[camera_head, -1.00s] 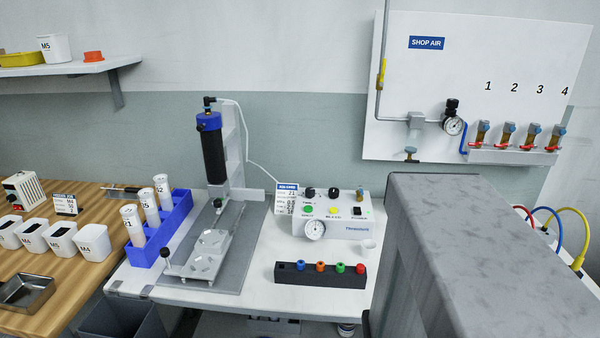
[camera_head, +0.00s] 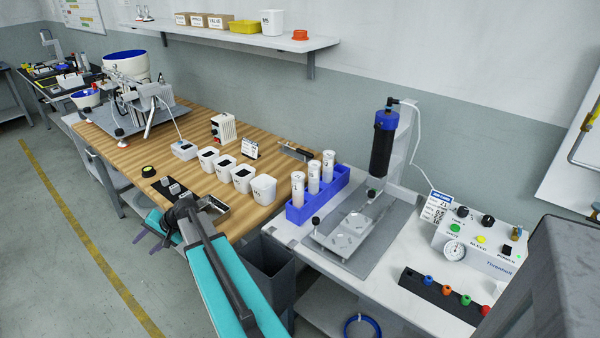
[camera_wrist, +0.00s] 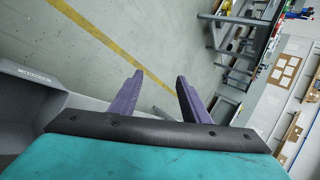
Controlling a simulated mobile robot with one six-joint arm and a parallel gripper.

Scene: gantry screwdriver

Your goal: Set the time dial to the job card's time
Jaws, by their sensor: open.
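The white control box (camera_head: 478,250) stands at the right of the white bench in the head view. Two black knobs, a left knob (camera_head: 462,211) and a right knob (camera_head: 488,220), sit on it; their labels and settings are too small to read surely. The job card (camera_head: 437,207) stands at the box's left end, its time not legible. My gripper (camera_head: 152,232) is at the left, beside the wooden bench and far from the box. In the wrist view my gripper (camera_wrist: 160,78) is open and empty, purple fingers apart over the floor.
A black strip (camera_head: 438,296) with coloured sockets lies before the box. The upright screwdriver (camera_head: 383,145) and blue rack (camera_head: 318,196) stand to its left. A grey block (camera_head: 545,285) fills the right corner. Several white cups, including one near cup (camera_head: 263,188), line the wooden bench.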

